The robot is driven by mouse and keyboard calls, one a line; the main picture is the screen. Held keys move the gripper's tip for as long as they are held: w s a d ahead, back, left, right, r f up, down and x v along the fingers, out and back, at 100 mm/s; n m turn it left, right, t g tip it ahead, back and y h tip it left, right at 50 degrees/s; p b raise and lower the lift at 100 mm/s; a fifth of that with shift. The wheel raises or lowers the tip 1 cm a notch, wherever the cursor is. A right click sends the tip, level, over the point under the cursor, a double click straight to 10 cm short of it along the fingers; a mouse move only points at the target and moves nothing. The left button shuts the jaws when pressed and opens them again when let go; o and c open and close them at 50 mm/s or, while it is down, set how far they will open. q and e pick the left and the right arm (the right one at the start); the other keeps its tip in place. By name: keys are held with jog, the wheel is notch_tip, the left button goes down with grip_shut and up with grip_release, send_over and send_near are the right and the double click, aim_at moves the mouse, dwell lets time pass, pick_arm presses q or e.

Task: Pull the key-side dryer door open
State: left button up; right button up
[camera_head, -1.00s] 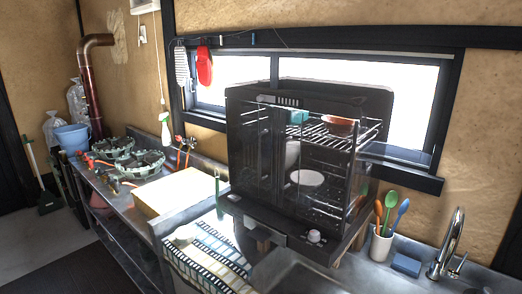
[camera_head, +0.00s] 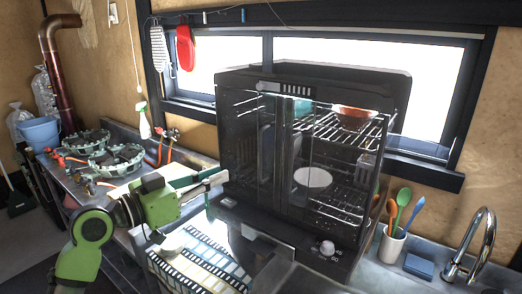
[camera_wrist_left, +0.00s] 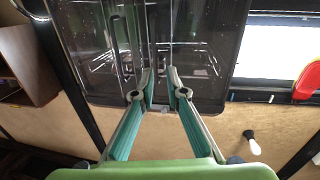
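The black dish dryer (camera_head: 246,205) stands on the counter with dark see-through doors at its front. The left door (camera_head: 240,150) and the right door (camera_head: 335,180) look shut, with upright handles near the middle. I cannot tell which door is the key-side one. My left gripper (camera_head: 222,178) is in front of the dryer's lower left corner. In the left wrist view, its green fingers (camera_wrist_left: 160,72) are apart with nothing between them. The dryer's dark front fills the upper part there, and an upright handle (camera_wrist_left: 116,45) shows left of the fingertips, apart from them. My right gripper is not in view.
A bowl (camera_head: 354,114) and a white dish (camera_head: 312,177) are inside the dryer. A utensil cup (camera_head: 391,245), a blue sponge (camera_head: 418,267) and a faucet (camera_head: 484,235) stand to its right. A striped cloth (camera_head: 205,262) lies in front; stove burners are at the left.

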pick_arm(q)
jog(key=r, duration=0.2)
jog(key=p, duration=0.5)
send_over(261, 179)
jog(key=shift+w+f, duration=0.15)
jog(key=shift+w, duration=0.15)
grip_shut()
